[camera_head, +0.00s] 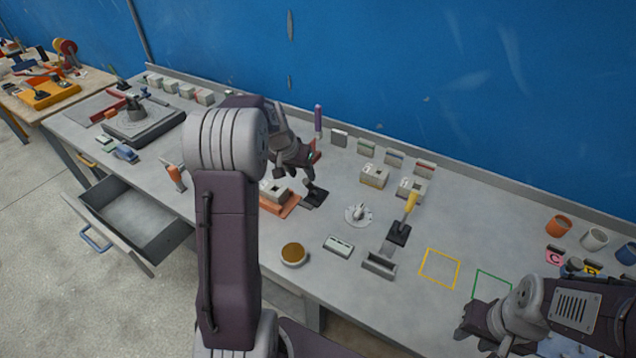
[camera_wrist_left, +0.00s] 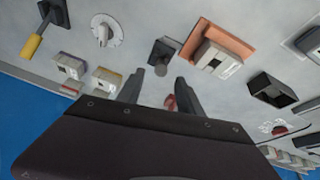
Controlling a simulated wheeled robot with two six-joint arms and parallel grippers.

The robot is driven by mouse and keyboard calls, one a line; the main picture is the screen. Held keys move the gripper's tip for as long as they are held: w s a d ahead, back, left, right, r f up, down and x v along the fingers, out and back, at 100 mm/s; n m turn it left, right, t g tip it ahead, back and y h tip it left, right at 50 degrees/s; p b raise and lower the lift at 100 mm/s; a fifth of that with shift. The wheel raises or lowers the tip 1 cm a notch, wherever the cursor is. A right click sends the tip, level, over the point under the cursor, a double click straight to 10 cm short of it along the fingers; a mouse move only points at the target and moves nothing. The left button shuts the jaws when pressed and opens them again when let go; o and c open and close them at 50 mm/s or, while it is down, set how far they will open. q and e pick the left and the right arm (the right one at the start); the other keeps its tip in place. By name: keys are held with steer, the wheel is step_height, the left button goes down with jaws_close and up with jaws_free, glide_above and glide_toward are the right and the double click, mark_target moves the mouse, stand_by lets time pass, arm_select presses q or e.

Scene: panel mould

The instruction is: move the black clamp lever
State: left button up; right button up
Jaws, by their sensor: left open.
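The black clamp lever (camera_head: 316,193) stands on a dark base on the bench, right of the orange plate with a pale block. In the left wrist view the lever (camera_wrist_left: 163,52) shows just beyond the fingertips, roughly in line with the gap between them. My left gripper (camera_head: 303,163) is open, above and slightly behind the lever; it shows open in the left wrist view (camera_wrist_left: 158,78), with nothing clearly held. I cannot tell if a finger touches the lever. My right gripper (camera_head: 474,333) is low at the right front, its jaw opening unclear.
A yellow-handled lever (camera_head: 410,204), a round white dial (camera_head: 358,214) and a grey tray (camera_head: 379,265) stand to the right. The orange plate (camera_head: 282,206) is close on the left. Pale blocks (camera_head: 374,176) stand behind. An open drawer (camera_head: 130,220) juts out at left.

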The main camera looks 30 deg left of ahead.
mark_target(308, 185)
arm_select(q)
steer(key=p+x, duration=0.1)
steer(key=x, duration=0.8)
steer(key=shift+a, duration=0.1)
jaws_close()
stand_by(1.2)
